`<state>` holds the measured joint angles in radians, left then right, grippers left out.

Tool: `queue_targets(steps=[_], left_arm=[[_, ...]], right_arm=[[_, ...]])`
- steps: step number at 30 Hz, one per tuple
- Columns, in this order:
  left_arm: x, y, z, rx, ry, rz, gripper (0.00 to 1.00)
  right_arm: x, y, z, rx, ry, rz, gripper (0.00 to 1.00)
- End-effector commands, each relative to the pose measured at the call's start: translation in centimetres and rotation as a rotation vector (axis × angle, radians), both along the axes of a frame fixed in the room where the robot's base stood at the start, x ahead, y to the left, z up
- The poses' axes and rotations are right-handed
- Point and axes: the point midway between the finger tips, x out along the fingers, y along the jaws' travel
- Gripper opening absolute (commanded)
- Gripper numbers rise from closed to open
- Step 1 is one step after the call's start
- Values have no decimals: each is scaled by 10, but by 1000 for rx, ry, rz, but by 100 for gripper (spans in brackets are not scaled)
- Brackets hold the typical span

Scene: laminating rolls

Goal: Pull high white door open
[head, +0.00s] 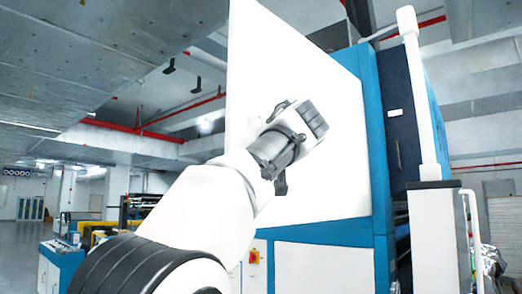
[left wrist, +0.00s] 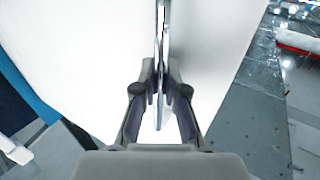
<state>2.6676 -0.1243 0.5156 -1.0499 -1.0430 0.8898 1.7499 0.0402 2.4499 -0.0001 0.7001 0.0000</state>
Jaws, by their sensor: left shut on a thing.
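The high white door (head: 310,65) is a large flat panel on the blue machine, filling the middle of the head view. My left arm reaches up in front of it, and its wrist hides the place where the gripper meets the door. In the left wrist view my left gripper (left wrist: 161,88) is shut on a thin, shiny upright bar, the door handle (left wrist: 163,40). The white door face (left wrist: 95,50) spreads behind it on both sides. How far the door stands open is hard to tell. My right gripper is in neither view.
The blue machine frame (head: 375,150) stands right of the door, with a lower white panel (head: 322,265) beneath. A red switch (head: 254,257) sits below left.

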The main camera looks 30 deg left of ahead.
Motion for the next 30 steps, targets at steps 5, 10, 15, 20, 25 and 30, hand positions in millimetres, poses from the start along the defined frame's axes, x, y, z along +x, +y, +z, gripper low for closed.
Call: queue_targets(steps=[5,10,15,20,25,30], left_arm=[[-1,0,3,2,-5,-1,0],[-1,-1,3,3,-4,-1,0],[-1,0,2,2,-4,-1,37],[0,0,1,1,-3,-1,37],[-3,-4,2,3,-1,-1,37],[-22,-22,3,6,-3,-1,37]], right_arm=[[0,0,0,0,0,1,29],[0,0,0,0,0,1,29],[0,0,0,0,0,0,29],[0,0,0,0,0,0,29],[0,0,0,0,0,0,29],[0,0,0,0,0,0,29]])
